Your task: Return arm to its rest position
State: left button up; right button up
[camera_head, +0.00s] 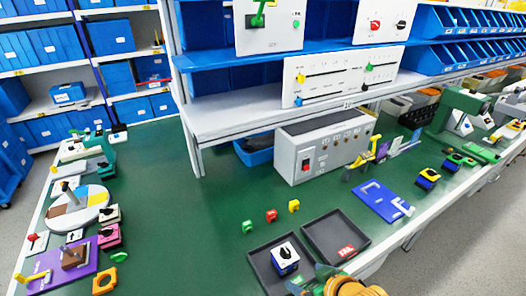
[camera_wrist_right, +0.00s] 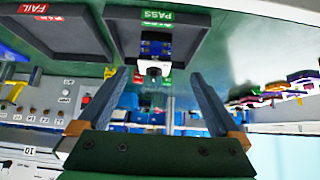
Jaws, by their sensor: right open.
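A blue rotary switch with a white top and black knob (camera_head: 285,258) sits in the left dark tray (camera_head: 262,271). In the right wrist view this switch (camera_wrist_right: 155,48) lies in the tray labelled PASS (camera_wrist_right: 124,28), past the fingertips. My right gripper (camera_head: 338,284) shows at the bottom edge of the head view, partly cut off, close to that tray's front right. In the right wrist view its two fingers (camera_wrist_right: 158,82) are spread wide with nothing between them. My left gripper is not in view.
The FAIL tray (camera_head: 335,237) is empty. Red, yellow and green knobs (camera_head: 271,215) lie behind the trays. A grey control box (camera_head: 325,145) and blue plate (camera_head: 382,201) stand further back. A round turntable (camera_head: 78,207) is at left. The green tabletop (camera_head: 190,220) is clear mid-left.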

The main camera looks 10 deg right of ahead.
jog(key=s+f+m+g+h, duration=0.2)
jog(key=s+g, duration=0.2)
jog(key=s, duration=1)
notch_tip(320, 180, down, 17)
jog(key=s+g, duration=0.2)
jog(key=s, duration=0.1)
jog(key=s+d+f+b, duration=0.1)
jog(key=s+d+f, duration=0.2)
jog(key=s+f, duration=0.8)
jog(key=shift+s+f+g+h, duration=0.2)
jog(key=shift+s+g+h, duration=0.2)
